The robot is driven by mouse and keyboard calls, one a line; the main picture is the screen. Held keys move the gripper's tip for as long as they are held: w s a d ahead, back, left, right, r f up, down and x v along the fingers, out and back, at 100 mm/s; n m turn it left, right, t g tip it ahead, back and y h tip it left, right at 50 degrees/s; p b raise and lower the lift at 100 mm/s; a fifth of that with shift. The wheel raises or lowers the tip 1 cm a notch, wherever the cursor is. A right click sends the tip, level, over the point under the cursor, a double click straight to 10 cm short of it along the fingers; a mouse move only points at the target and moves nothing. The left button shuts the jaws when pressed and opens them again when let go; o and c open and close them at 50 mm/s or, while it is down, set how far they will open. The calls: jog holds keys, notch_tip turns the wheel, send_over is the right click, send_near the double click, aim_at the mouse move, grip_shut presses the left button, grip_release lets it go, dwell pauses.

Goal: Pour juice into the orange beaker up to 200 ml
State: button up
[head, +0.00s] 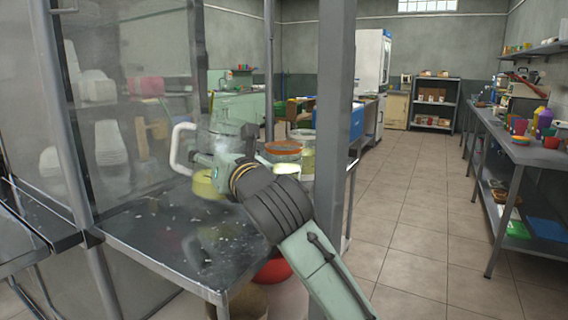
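My gripper (222,165) is over the metal table on the left, at the end of my arm. Its fingers are mostly hidden by the wrist and blurred, so its opening is unclear. A white loop-shaped handle (181,148) shows just left of it. A yellow-green round vessel or body of juice (204,187) shows right below it; I cannot tell whether the two belong together or are held. An orange-rimmed round container (283,147) stands behind my wrist, partly hidden. I cannot tell whether it is the orange beaker. No volume marks are readable.
The metal table (150,240) has pale scraps on it and a transparent panel (130,120) behind. A grey post (334,130) stands right of my arm. A red bowl (274,270) is below. A long bench (515,150) with colourful cups is far right. The tiled floor between is clear.

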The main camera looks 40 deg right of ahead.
jog(key=n, duration=0.2)
jog(key=shift+a+f+n+g, duration=0.1)
jog(key=shift+a+n+g, duration=0.05)
jog(key=shift+n+g, duration=0.15)
jog(key=shift+r+p, duration=1)
jog(key=shift+r, duration=0.6)
jog(key=shift+s, duration=0.1)
